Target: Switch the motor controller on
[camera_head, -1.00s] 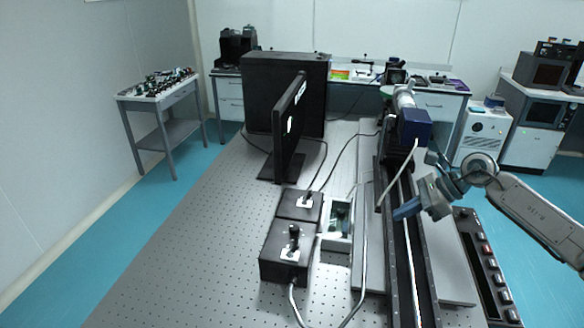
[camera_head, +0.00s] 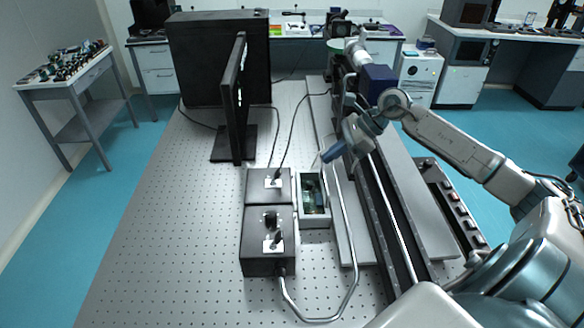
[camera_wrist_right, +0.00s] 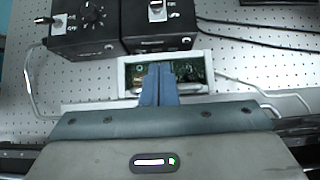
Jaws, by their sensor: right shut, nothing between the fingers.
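Two black control boxes stand end to end on the perforated optical table (camera_head: 165,215). The near box (camera_head: 257,262) carries a round knob and a small lever switch on a light plate. The far box (camera_head: 256,187) has one small switch on a light plate. In the right wrist view the near box (camera_wrist_right: 70,45) is at top left and the far box (camera_wrist_right: 160,43) at top centre; their labels are too small to read. My right gripper (camera_head: 329,155) is shut and empty, to the right of and beyond the far box. Its blue fingers (camera_wrist_right: 158,78) overlap the white circuit-board tray.
The white tray with a green circuit board (camera_head: 314,222) sits right of the boxes. A bent metal tube (camera_head: 354,240) curves from the near box around it. The table's left side is clear.

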